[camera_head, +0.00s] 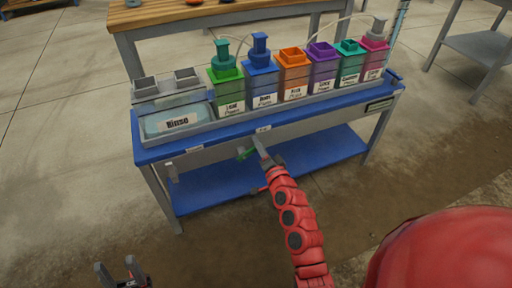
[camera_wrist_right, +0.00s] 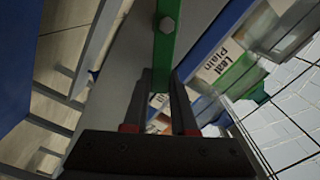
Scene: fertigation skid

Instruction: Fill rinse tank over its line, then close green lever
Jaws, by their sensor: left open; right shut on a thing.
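The rinse tank (camera_head: 153,124) is the clear box labelled "Rinse" at the left end of the blue bench. Pale blue liquid shows in it behind the label; I cannot make out its fill line. The green lever (camera_head: 244,154) sticks out at the bench front, below the top edge. My right gripper (camera_head: 262,153) is at the lever. In the right wrist view the green lever (camera_wrist_right: 164,45) runs down between the fingers of my right gripper (camera_wrist_right: 162,92), which is shut on it. My left gripper (camera_head: 118,271) is open and empty, low at the bottom left, away from the bench.
Several coloured, labelled containers stand in a grey tray (camera_head: 300,103) right of the rinse tank. A blue lower shelf (camera_head: 215,184) lies under the bench top (camera_head: 150,153). A wooden table (camera_head: 150,15) stands behind. The floor in front is clear.

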